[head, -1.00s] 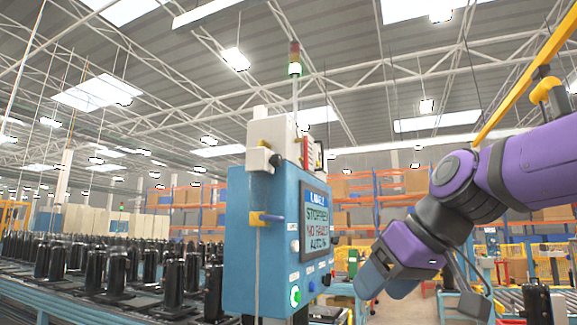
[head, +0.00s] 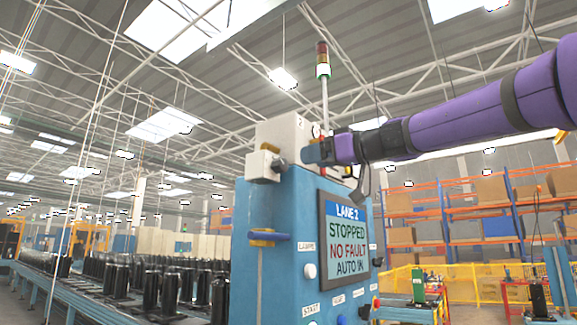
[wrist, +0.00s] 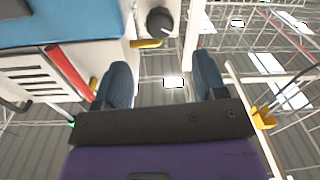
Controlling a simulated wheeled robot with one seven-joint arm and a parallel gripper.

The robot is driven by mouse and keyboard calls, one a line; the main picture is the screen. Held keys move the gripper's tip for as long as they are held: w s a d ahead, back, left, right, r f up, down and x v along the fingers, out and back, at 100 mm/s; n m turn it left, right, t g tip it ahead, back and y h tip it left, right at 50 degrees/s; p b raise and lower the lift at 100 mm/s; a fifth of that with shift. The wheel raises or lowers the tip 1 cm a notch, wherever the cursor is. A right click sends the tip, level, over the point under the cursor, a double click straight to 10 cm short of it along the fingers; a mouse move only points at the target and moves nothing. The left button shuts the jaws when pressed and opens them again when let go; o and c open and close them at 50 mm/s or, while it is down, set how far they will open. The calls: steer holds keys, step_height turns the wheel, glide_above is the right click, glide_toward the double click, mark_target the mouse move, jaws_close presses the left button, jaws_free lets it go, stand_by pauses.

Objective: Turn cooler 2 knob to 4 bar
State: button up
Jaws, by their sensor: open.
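A round black knob (wrist: 160,20) with a pale pointer line sits on a white surface at the top of the wrist view, just beyond my open fingers. I cannot read any scale or pressure value there. In the head view a small dark knob (head: 281,163) sticks out beside a small white box; I cannot tell whether it is the same one. My gripper (head: 312,153) is at the upper part of the blue cabinet, in front of the white unit (head: 283,132), partly covering it. In the wrist view my gripper (wrist: 163,62) is open with nothing between its fingers.
The blue cabinet (head: 262,205) has a screen (head: 347,240) reading LANE 2, STOPPED, NO FAULT, AUTO IN. A signal tower (head: 323,75) stands above it. A red bar (wrist: 70,72) and a yellow part (wrist: 146,44) are close to my fingers.

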mark_target(284, 164)
steer(key=x, duration=0.8)
steer(key=shift+w+a, duration=0.25)
steer(key=c, duration=0.9)
